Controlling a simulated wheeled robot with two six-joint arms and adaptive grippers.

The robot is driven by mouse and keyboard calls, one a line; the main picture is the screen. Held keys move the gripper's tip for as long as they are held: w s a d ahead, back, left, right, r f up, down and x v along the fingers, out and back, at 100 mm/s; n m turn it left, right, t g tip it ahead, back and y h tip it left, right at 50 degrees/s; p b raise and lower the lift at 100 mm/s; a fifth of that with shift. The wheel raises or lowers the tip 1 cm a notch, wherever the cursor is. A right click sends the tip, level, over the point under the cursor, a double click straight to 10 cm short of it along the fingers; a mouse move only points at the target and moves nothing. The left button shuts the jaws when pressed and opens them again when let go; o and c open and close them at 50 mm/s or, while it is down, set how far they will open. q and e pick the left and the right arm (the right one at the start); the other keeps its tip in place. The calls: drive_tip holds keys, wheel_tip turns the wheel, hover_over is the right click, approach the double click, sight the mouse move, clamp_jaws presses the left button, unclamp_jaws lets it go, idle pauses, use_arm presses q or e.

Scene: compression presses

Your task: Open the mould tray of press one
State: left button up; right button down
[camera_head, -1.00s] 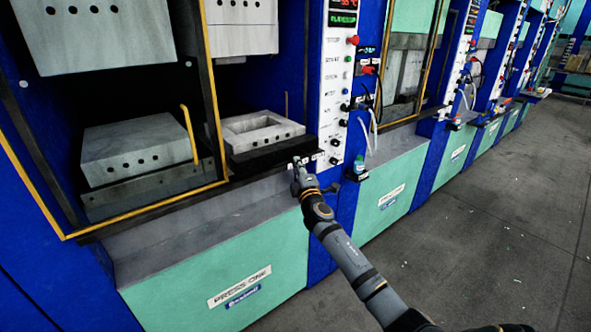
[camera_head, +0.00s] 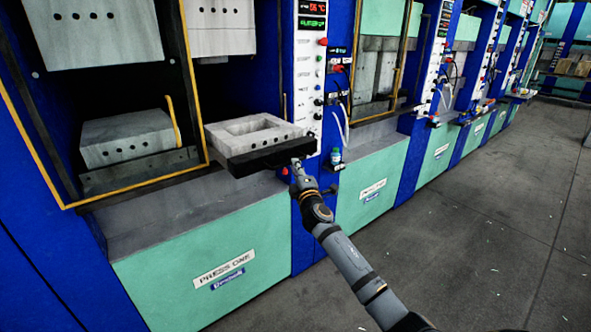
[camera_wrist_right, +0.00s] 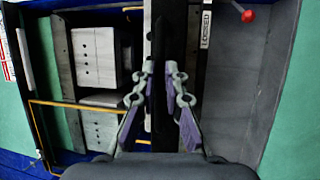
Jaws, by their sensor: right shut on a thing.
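The mould tray of press one is a black slide with a dark front bar (camera_head: 262,157), carrying a grey mould block (camera_head: 228,141) with a square hollow. The tray sticks out of the press opening, past the front ledge. My right gripper (camera_head: 297,166) is at the right end of the front bar, shut on the tray. In the right wrist view, the gripper's fingers (camera_wrist_right: 162,82) are on either side of a dark upright strip. The exact grip point is small and partly hidden in the head view. My left gripper is not in view.
Press one's teal front (camera_head: 205,265) bears its name plate. A yellow-edged guard frame (camera_head: 187,70) stands left of the tray. A control column (camera_head: 310,70) with buttons stands right of it. A small bottle (camera_head: 336,155) sits beside the arm. The floor (camera_head: 440,240) at right is clear.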

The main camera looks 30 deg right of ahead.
drive_tip(key=shift+r, duration=0.6)
drive_tip(key=c, duration=1.7)
unclamp_jaws()
drive_tip(key=shift+d, duration=0.15)
drive_tip(key=shift+o, duration=1.4)
drive_tip(key=shift+s+d, duration=0.1)
drive_tip(key=v, duration=1.2)
drive_tip(key=shift+f, duration=0.25)
drive_tip(key=shift+s+f, duration=0.1)
